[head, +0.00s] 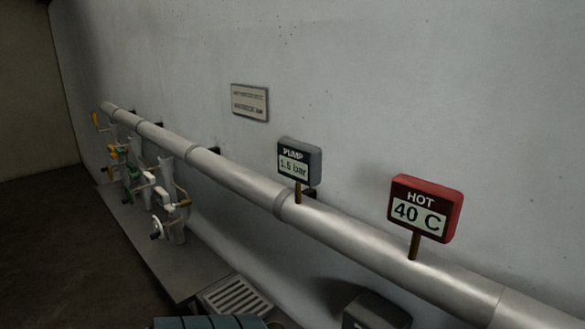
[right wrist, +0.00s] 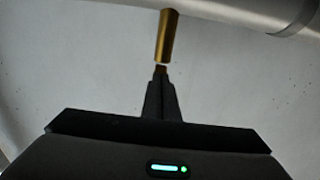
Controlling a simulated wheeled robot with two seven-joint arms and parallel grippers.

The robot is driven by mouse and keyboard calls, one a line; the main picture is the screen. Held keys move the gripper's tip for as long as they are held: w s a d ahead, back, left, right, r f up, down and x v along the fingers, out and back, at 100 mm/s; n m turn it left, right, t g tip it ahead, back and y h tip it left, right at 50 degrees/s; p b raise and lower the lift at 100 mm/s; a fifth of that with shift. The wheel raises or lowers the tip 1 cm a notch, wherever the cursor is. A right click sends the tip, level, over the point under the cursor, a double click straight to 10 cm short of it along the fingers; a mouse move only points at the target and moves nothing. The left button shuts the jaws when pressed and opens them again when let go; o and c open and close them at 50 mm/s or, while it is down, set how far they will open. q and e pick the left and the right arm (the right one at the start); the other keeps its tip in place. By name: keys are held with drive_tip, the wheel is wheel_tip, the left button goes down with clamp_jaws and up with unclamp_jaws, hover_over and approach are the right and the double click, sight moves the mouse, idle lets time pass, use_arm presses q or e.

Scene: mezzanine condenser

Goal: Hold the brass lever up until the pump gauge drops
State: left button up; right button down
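The pump gauge (head: 299,164) is a dark box on a short stem above the pipe, and it reads 1.5 bar. In the right wrist view, a brass rod that looks like the lever (right wrist: 167,37) runs from the pipe down to the tips of my right gripper (right wrist: 160,73). Neither gripper shows in the head view.
A long grey pipe (head: 235,176) runs along the wall. A red hot gauge (head: 425,208) reads 40 C. A slatted grate (head: 238,298) and a dark box (head: 376,310) are below the pipe.

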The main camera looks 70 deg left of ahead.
wheel_tip(320, 180, down, 7)
drive_tip(key=b, duration=0.4)
drive_tip(key=shift+b, duration=0.35)
idle(0.9)
drive_tip(key=shift+s, duration=0.2)
drive_tip(key=b+v, duration=0.9)
drive_tip(key=b, duration=0.2)
drive_tip(key=shift+s+d, duration=0.2)
drive_tip(key=shift+s, duration=0.15)
idle(0.5)
idle(0.6)
